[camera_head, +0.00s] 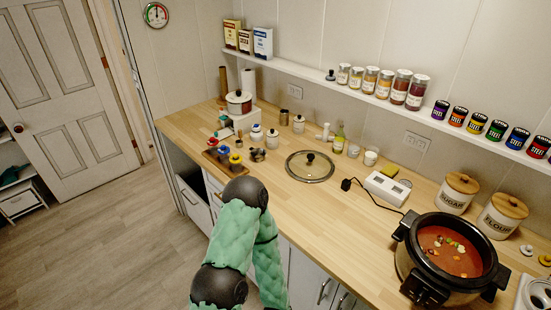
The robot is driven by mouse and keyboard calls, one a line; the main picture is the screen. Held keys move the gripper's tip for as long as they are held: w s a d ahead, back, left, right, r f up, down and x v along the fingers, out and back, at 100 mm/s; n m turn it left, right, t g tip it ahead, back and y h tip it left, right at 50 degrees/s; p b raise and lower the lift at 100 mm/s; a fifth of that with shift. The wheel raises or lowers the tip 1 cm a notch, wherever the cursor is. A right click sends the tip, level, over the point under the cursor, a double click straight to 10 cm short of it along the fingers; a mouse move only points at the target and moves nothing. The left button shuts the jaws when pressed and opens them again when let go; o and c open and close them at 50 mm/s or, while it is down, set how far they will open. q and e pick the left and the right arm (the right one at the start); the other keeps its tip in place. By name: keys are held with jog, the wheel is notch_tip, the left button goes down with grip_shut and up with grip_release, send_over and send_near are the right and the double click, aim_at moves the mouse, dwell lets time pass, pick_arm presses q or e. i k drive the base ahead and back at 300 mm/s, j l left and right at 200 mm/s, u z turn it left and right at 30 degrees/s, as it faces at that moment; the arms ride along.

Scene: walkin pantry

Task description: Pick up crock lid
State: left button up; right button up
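The crock lid (310,167) is a round clear glass lid with a metal rim and a dark knob. It lies flat, knob up, in the middle of the wooden counter (295,215). The slow-cooker crock (450,257) stands open at the right, filled with red stew with pieces floating in it. One of my green-sleeved arms, with dark joints, shows at the bottom centre, in front of the counter edge and apart from the lid. Neither of my grippers shows in this view.
Sugar (457,193) and flour (501,215) canisters stand behind the crock. Small jars and bottles stand behind and left of the lid. A shelf (375,97) with jars and tins runs above. Counter in front of the lid is clear.

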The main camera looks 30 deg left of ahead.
aim_at(309, 166)
jog(key=u, duration=0.75)
jog(key=z, duration=1.3)
jog(key=u, duration=1.3)
jog(key=z, duration=0.2)
jog(key=i+j+z, duration=0.1)
jog(key=j+z, duration=0.2)
jog(key=i+j+z, duration=0.1)
jog(key=j+z, duration=0.45)
jog(key=i+j, duration=0.05)
jog(key=j, duration=0.05)
